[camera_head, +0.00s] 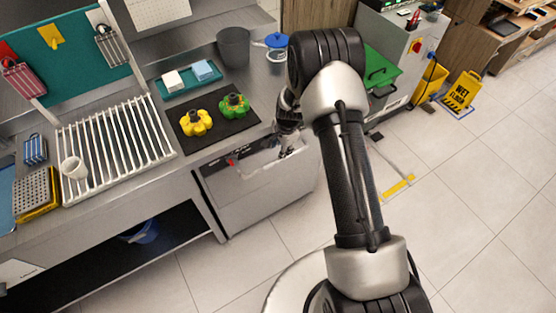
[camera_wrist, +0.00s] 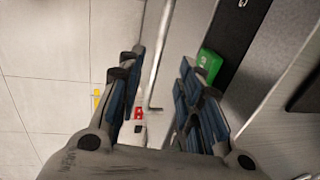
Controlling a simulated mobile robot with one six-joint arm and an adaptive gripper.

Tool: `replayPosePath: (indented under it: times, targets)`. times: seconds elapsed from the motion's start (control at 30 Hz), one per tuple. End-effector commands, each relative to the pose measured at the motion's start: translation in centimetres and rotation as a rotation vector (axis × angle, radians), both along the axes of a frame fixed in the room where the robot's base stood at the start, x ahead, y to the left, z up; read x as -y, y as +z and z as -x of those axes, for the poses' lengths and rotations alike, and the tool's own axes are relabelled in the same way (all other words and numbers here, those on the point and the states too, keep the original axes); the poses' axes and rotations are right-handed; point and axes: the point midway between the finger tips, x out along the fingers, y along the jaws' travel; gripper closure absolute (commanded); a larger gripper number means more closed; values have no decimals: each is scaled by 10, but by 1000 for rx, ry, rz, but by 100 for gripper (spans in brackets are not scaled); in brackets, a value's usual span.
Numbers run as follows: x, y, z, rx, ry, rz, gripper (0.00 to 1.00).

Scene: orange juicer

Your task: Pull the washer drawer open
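The washer drawer (camera_head: 262,200) is a grey metal front set under the counter's right end. A pale bar handle (camera_head: 262,168) runs along its top, near a small red mark. My gripper (camera_head: 287,150) is at the right part of this handle, pointing down. In the wrist view my gripper (camera_wrist: 157,75) is open, with one finger on each side of the thin handle bar (camera_wrist: 157,55). I see no finger closed on the bar, and I cannot tell how deep it sits between them. The drawer looks shut. My arm hides part of its right side.
A black mat (camera_head: 215,135) on the counter above holds a yellow piece (camera_head: 196,122) and a green piece (camera_head: 234,105). A white rack (camera_head: 118,140) is at left. Floor (camera_head: 262,250) before the drawer is clear. A wet-floor sign (camera_head: 462,90) stands far right.

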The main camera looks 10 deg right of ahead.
Motion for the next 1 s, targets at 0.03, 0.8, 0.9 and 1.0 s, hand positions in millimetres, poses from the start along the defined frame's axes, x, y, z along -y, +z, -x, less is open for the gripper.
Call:
replayPosePath:
  times: [0.03,0.8,0.9,1.0]
  targets:
    - [-1,-15,-2,-2,0,0,67]
    - [-6,-99,-19,0,1,0,67]
    - [-6,-99,-19,0,1,0,67]
    - [-6,-99,-19,0,1,0,73]
